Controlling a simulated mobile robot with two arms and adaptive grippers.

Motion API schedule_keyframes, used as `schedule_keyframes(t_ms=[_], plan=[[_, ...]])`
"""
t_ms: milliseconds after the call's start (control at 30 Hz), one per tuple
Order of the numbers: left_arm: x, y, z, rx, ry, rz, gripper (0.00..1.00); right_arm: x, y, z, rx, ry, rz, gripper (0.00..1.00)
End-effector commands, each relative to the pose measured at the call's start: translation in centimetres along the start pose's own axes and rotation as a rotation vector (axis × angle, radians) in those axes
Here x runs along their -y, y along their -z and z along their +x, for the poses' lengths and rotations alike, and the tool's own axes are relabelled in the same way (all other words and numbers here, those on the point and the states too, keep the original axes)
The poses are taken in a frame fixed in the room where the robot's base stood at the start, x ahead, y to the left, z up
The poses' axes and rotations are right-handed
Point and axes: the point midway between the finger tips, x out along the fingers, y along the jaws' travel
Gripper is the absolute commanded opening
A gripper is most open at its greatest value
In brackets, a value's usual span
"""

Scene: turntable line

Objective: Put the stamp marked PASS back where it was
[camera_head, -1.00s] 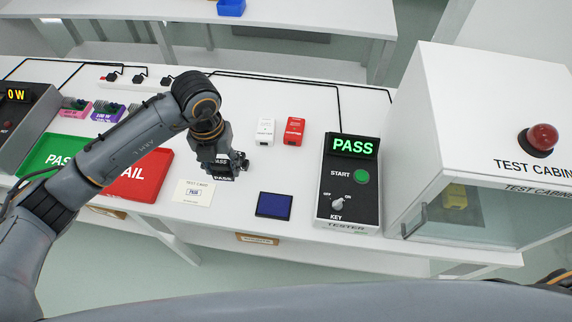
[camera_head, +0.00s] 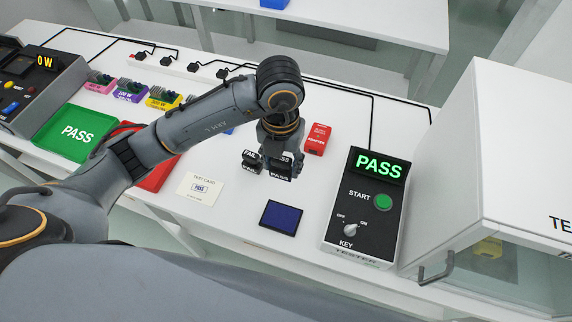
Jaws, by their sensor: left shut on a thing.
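The FAIL stamp (camera_head: 251,162) is immediately left of the held stamp. Whether they touch, and how far the PASS stamp's base is from the table, I cannot tell. The test card (camera_head: 200,187) lies to the left with a PASS mark on it. My right gripper is not in view.
A red adaptor (camera_head: 317,138) is behind and right of the gripper. The tester (camera_head: 339,232), lit PASS, and the test cabinet (camera_head: 437,165) stand at right. The green PASS tray (camera_head: 75,133) and the red tray (camera_head: 155,177), partly behind my arm, are at left.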

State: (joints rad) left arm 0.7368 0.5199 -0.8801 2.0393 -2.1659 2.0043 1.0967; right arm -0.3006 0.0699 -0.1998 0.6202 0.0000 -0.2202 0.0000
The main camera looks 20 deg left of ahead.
Motion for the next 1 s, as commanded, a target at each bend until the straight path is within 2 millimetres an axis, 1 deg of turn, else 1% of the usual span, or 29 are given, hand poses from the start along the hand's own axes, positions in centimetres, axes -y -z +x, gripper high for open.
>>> schedule_keyframes(t_ms=[33, 100, 200, 467, 600, 700, 1000], plan=[[-0.2, -0.8, 1.0, -0.007, -0.001, -0.005, 0.28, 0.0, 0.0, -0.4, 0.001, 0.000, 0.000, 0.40], [-0.5, -1.8, 2.4, -0.006, -0.002, -0.003, 0.28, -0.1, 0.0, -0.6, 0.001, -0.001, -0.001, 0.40], [-0.7, -3.1, 3.9, -0.003, -0.002, -0.002, 0.28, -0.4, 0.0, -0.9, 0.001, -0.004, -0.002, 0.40], [-1.0, -4.7, 5.9, -0.001, 0.000, 0.000, 0.28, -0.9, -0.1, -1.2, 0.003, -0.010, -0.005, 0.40], [-1.0, -4.6, 7.8, -0.004, 0.000, 0.001, 0.28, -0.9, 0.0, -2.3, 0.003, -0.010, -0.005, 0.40], [-1.0, -4.7, 8.7, -0.001, 0.000, 0.001, 0.28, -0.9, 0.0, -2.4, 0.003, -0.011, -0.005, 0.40], [-1.0, -4.7, 9.1, 0.001, 0.001, 0.002, 0.28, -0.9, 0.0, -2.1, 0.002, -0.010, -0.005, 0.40]])
